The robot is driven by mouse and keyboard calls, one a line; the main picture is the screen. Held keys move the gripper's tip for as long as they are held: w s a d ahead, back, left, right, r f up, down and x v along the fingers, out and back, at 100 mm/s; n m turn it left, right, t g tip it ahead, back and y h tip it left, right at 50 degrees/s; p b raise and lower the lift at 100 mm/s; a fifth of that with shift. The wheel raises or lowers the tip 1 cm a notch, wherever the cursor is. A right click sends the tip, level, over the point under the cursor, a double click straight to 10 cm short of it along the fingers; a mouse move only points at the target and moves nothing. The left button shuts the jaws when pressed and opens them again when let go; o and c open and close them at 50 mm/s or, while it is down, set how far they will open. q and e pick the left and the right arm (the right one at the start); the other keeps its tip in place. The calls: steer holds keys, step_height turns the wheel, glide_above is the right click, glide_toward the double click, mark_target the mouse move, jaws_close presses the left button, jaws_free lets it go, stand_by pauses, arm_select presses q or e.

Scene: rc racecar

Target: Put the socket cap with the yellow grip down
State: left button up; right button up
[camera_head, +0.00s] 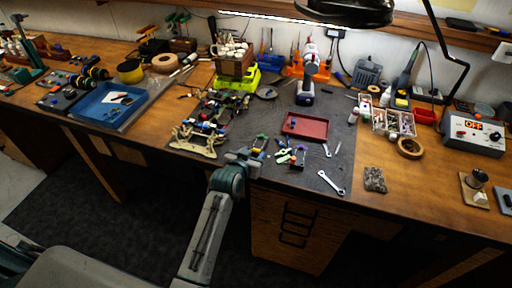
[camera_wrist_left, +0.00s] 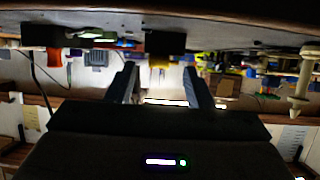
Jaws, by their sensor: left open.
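My left gripper (camera_head: 244,157) is at the bench's front edge, just right of the car chassis. In the left wrist view its two fingers (camera_wrist_left: 160,84) stand apart with nothing seen between them. Small parts with coloured grips (camera_head: 298,157) lie and stand just right of the gripper in the head view. They are too small to tell surely which one is the socket cap with the yellow grip. In the wrist view, which looks upside down, a yellow patch (camera_wrist_left: 162,63) shows by a dark block (camera_wrist_left: 165,42) beyond the fingers. My right gripper is not in view.
The car chassis (camera_head: 212,118) lies left of the gripper. A blue tray (camera_head: 95,115) is far left.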

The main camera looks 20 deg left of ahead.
arm_select(q)
steer(key=shift+w+f, duration=0.2)
steer(key=shift+w, duration=0.2)
steer(key=shift+w+f, duration=0.1)
steer(key=shift+w, duration=0.05)
steer(key=shift+c, duration=0.9)
steer(key=c, duration=0.7)
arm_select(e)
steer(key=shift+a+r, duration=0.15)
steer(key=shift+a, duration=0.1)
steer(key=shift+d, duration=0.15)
